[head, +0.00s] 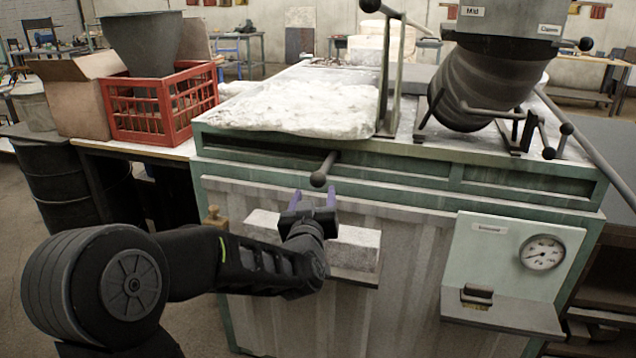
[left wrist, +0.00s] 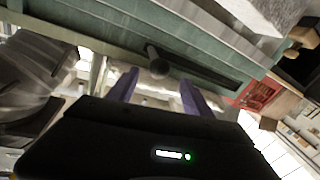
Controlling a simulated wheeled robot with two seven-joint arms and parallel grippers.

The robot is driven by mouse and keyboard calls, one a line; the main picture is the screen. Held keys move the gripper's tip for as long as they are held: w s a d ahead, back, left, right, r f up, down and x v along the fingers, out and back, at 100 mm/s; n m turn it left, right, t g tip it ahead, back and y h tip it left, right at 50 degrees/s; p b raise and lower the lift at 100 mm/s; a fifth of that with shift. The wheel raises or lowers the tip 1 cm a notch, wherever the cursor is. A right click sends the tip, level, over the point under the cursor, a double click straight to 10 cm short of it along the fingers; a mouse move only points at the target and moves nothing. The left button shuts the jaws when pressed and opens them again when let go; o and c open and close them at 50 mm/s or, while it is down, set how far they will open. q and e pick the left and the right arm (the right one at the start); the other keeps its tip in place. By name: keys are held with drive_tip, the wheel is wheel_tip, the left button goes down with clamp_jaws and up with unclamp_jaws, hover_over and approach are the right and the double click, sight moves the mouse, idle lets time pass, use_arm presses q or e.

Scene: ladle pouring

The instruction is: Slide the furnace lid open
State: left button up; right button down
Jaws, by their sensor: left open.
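The furnace (head: 400,172) is a large green and grey box in the middle of the head view. A rough white slab (head: 300,106), which looks like its lid, lies on top at the left. A dark rod handle with a ball knob (head: 318,180) sticks out from the furnace's front upper edge. My left gripper (head: 314,197) is open just below and in front of the knob, its purple fingers pointing up toward it. In the left wrist view the knob (left wrist: 159,69) shows between and beyond the fingers. Contact cannot be told. My right gripper is not in view.
A grey tilting vessel (head: 475,85) and an upright lever (head: 391,90) stand on the furnace top. A pale ledge (head: 357,250) is behind my left wrist. A gauge panel (head: 542,252) is at right. A red crate (head: 160,105) stands on the left table.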

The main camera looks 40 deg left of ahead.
sight(318, 185)
use_arm(q)
drive_tip(key=shift+w, duration=0.15)
drive_tip(key=p+x, duration=0.1)
drive_tip(key=x, duration=0.6)
drive_tip(key=shift+w+a, duration=0.15)
drive_tip(key=shift+w, duration=0.1)
drive_tip(key=shift+c, duration=0.2)
clamp_jaws()
idle(0.5)
